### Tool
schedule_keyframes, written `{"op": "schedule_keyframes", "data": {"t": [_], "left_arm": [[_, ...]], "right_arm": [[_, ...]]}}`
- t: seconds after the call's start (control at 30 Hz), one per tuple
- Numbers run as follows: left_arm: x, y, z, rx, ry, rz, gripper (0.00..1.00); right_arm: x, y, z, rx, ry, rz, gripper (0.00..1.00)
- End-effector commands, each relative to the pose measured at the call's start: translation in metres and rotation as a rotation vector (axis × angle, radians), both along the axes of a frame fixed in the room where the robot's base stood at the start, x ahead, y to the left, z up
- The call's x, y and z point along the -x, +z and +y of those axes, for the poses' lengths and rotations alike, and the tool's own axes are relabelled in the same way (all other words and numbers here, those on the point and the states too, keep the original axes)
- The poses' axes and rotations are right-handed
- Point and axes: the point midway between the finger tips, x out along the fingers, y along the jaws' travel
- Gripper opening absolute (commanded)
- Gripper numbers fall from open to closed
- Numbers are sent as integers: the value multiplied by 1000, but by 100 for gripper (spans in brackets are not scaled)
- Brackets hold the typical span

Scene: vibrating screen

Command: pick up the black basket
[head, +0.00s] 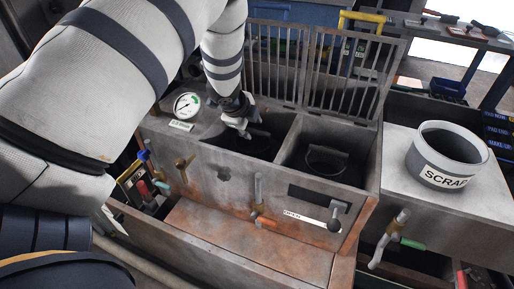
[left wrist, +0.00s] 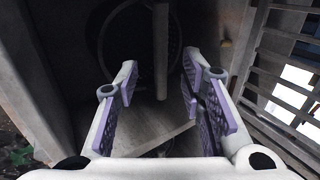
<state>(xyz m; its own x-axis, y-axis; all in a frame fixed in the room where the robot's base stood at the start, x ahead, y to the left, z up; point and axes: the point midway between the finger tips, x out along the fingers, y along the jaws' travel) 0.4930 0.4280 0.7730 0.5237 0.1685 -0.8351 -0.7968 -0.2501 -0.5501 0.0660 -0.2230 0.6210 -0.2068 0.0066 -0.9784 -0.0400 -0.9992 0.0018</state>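A black round basket with a straight bar handle sits in the left compartment of the grey metal box; in the left wrist view its dark round rim (left wrist: 107,45) and its grey handle (left wrist: 160,50) show. In the head view this basket is mostly lost in shadow behind my gripper. A similar dark basket (head: 325,158) with a handle sits in the right compartment. My left gripper (head: 238,124) points down at the left compartment. Its fingers are open, with the handle lying between them in the left wrist view; I cannot tell how far below the fingertips it is.
Slatted lids (head: 318,65) stand raised behind the compartments. A pressure gauge (head: 187,104) is left of my gripper. A grey bin marked SCRAP (head: 446,157) stands on the right-hand surface. Valve handles (head: 258,200) stick out along the box's front.

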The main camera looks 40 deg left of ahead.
Motion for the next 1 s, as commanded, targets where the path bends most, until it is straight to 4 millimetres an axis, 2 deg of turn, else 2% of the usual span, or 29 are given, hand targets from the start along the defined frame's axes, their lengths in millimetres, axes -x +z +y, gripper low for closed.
{"op": "schedule_keyframes", "data": {"t": [0.2,0.3,0.53,0.57,0.7,0.73,1.0], "left_arm": [[-16,-36,7,1,1,3,36],[-25,-46,10,2,3,0,36],[-28,-44,10,2,1,-7,36],[-28,-44,10,2,1,-7,34],[-28,-44,10,1,1,-7,2],[-28,-44,10,1,1,-7,0],[-28,-43,10,2,1,-8,0]], "right_arm": [[9,-10,0,0,0,34,47],[14,-14,0,0,0,49,47],[13,-13,0,0,0,47,47],[13,-13,0,0,0,46,47],[13,-13,0,0,0,46,47],[13,-13,0,0,0,46,47],[13,-13,0,0,0,46,47]]}}
